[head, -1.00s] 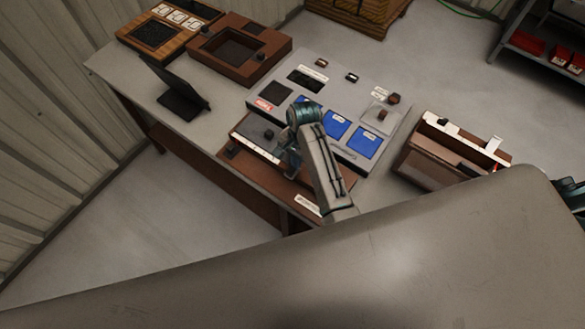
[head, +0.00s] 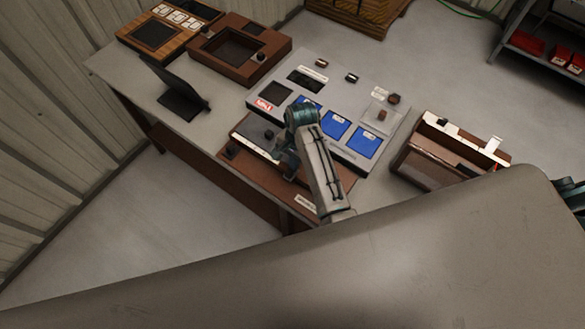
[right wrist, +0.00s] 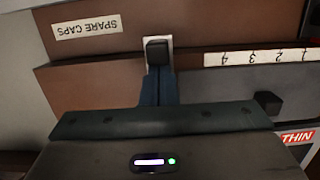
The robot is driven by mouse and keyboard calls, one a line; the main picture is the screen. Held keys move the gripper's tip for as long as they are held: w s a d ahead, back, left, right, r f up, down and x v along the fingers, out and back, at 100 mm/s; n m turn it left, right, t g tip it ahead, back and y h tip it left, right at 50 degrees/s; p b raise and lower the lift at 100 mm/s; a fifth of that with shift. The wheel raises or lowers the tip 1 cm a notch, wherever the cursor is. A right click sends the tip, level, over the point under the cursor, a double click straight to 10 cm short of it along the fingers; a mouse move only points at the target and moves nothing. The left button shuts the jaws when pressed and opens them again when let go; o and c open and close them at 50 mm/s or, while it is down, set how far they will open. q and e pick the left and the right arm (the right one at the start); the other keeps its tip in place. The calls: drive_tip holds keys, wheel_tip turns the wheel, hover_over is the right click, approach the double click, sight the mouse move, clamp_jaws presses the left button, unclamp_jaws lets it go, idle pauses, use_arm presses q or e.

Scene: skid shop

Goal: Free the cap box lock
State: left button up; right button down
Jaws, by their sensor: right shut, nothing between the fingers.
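The brown cap box (head: 258,174) sits at the front edge of the bench in the head view. Its SPARE CAPS label (right wrist: 87,27) is upside down in the right wrist view. A small black lock block (right wrist: 158,51) stands on a white plate on the brown wood there. My right gripper (right wrist: 160,75) is shut and empty, with its fingertips right at the block; I cannot tell if they touch. In the head view, my right gripper (head: 287,168) is over the box, and my arm hides the lock.
A grey panel (head: 325,92) with blue squares lies behind the box. A black knob (right wrist: 268,102) is right of the fingers, below a numbered strip (right wrist: 262,57). A black stand (head: 178,95) is at the left, and an open brown bin (head: 425,165) at the right.

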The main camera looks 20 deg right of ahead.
drive_tip(key=shift+s+a, duration=0.45)
drive_tip(key=shift+a, duration=0.15)
drive_tip(key=shift+d, duration=0.1)
drive_tip(key=shift+w+d, duration=0.25)
wheel_tip(320, 180, up, 8)
idle(0.8)
idle(0.5)
